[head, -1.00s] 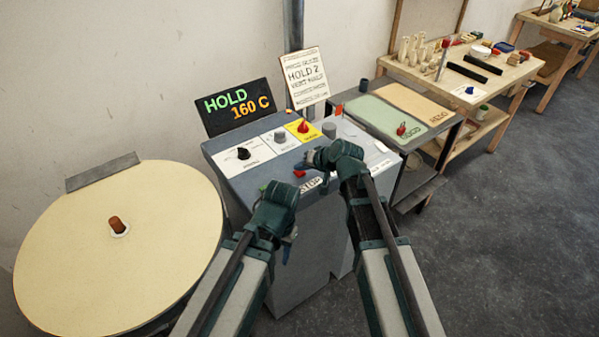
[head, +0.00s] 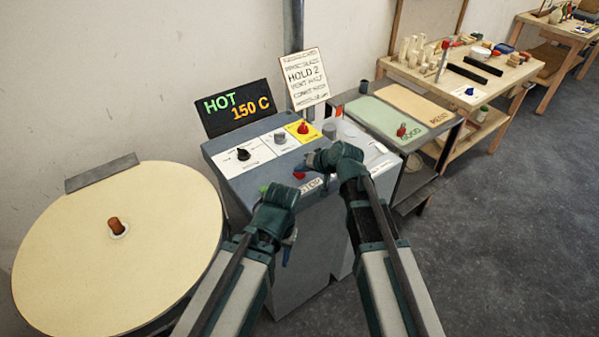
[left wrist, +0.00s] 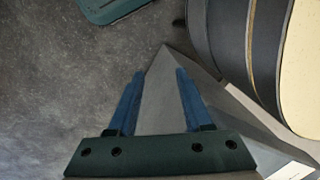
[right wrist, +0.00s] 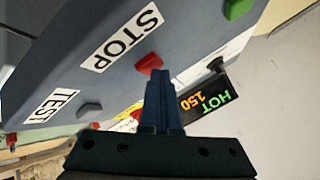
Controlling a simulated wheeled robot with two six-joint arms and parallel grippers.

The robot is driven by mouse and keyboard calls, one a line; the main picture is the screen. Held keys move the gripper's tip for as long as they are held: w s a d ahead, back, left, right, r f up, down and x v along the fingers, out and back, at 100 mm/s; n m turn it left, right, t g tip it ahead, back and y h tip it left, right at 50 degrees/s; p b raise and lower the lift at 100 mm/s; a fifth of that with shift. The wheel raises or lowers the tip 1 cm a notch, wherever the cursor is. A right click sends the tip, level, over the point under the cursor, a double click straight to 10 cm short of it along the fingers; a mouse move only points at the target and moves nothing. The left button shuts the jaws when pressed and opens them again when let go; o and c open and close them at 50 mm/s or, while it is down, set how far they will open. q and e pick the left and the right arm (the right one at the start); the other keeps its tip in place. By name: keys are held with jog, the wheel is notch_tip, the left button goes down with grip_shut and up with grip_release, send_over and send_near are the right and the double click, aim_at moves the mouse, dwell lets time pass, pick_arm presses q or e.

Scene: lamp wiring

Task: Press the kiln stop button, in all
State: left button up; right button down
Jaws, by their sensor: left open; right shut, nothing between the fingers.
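The red stop button (right wrist: 149,62) sits beside the STOP label (right wrist: 122,36) in the right wrist view. In the head view, the red button (head: 299,174) shows at the console's front edge. My right gripper (right wrist: 160,74) is shut and empty, its tips overlapping the button's lower edge; I cannot tell whether they touch it. In the head view, my right gripper (head: 312,184) is just right of the button. The display (head: 238,107) reads HOT 150 C. My left gripper (left wrist: 157,76) is open and empty, low in front of the console.
The console (head: 235,170) carries a black knob (head: 243,154), a grey knob (head: 280,137) and a red knob on yellow (head: 303,128). A green button (right wrist: 238,8) and a TEST label (right wrist: 53,105) are nearby. A round kiln lid (head: 70,250) stands left.

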aim_at(301, 176)
jog(key=shift+r+p, duration=0.75)
jog(key=shift+r, duration=0.1)
notch_tip(301, 176, up, 5)
jog(key=p, duration=0.5)
dwell(0.5)
jog(key=s+d+f+n+g+h, duration=0.1)
jog(key=s+f+g+h, duration=0.1)
jog(key=s, duration=0.6)
jog(key=s+d+f+n+g+h, duration=0.2)
jog(key=s+h, duration=0.1)
jog(key=s, duration=0.6)
jog(key=s+d+f+n+g+h, duration=0.1)
jog(key=s+d+f+g+h, duration=0.1)
jog(key=s, duration=0.6)
jog(key=shift+s+d+f+g+h, duration=0.25)
jog(key=shift+s+f+g+h, duration=0.1)
jog(key=shift+g, duration=0.25)
